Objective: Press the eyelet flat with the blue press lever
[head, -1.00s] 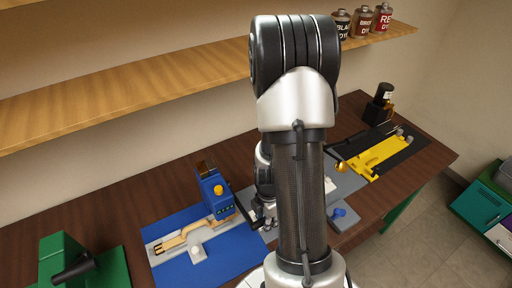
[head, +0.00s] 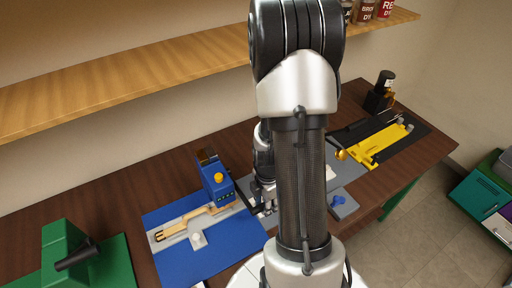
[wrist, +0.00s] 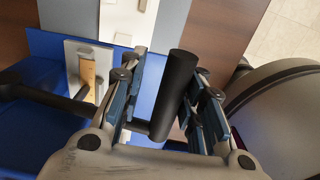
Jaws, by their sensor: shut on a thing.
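The blue press (head: 215,185) with a yellow knob stands on a blue mat (head: 223,252), left of my arm in the head view. Its black lever handle (wrist: 173,92) lies between my gripper's blue-padded fingers in the wrist view. My gripper (wrist: 170,98) is shut on this handle. In the head view my gripper (head: 265,200) is at the press's right side, partly hidden by my arm. A tan strap (head: 190,223) lies in a grey fixture (head: 174,240) and runs under the press. The eyelet cannot be made out.
A green press (head: 66,255) stands at the far left. A yellow tool (head: 385,146) on a black mat and a dark bottle (head: 381,92) are to the right. A wooden shelf (head: 120,82) runs above the bench.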

